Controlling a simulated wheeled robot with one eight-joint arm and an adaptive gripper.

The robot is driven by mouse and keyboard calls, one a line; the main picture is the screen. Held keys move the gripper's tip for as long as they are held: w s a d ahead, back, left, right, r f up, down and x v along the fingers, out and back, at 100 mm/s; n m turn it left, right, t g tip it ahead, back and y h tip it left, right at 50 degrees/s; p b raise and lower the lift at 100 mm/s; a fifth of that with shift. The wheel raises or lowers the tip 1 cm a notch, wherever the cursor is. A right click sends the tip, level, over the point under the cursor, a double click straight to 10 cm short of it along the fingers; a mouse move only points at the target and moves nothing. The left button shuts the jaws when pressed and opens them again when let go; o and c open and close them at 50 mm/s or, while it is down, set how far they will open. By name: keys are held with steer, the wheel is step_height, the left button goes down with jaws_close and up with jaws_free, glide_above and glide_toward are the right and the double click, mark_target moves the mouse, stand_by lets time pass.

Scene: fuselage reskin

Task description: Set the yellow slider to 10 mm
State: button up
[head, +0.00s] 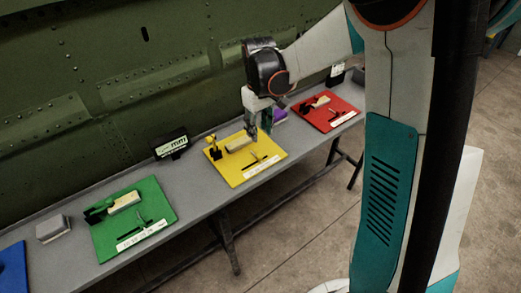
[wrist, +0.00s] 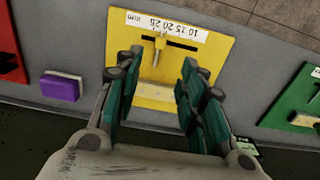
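The yellow board (head: 238,179) lies on the grey bench below my gripper (head: 260,128). In the wrist view, the yellow board (wrist: 205,72) carries a white scale strip (wrist: 168,26) marked 10, 15, 20, 25 and mm, seen upside down. A dark slot runs beside the scale. The slider's pale upright handle (wrist: 158,47) stands in the slot, nearer the 20–25 end than the 10 end. My gripper (wrist: 157,92) is open, its two teal fingers apart with nothing between them. The handle appears ahead of the gap; I cannot tell the height difference.
A green board (head: 155,212) and a red board (head: 336,107) flank the yellow one. A purple block (wrist: 61,87) lies near the red board. A black display (head: 171,144) stands behind, by the green fuselage wall (head: 95,75). A pale block lies on the yellow board.

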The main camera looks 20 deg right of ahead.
mark_target(259, 156)
step_height(259, 156, down, 12)
steer(key=b, duration=0.3)
steer(key=shift+f, duration=0.1)
jaws_close()
